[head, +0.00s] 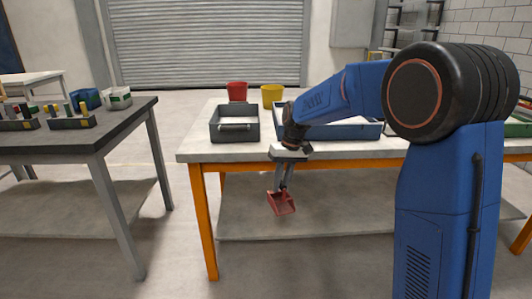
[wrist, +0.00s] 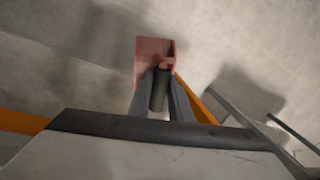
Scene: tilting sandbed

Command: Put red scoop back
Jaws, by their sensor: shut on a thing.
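The red scoop (head: 281,203) hangs below my gripper (head: 283,183) in the head view, in front of the front edge of the orange-legged table. In the wrist view the scoop's red pan (wrist: 154,58) lies beyond the fingertips. My gripper (wrist: 160,95) is shut on the scoop's dark handle (wrist: 159,90). The scoop is off the tabletop and appears to touch nothing else. Part of the handle is hidden between the fingers.
The orange-legged table (head: 196,151) bears a dark grey bin (head: 234,134), a blue-rimmed tray (head: 345,132) partly behind my arm, a red bucket (head: 237,91) and a yellow bucket (head: 272,95). A dark-topped table (head: 110,125) stands at left. Floor lies open between the tables.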

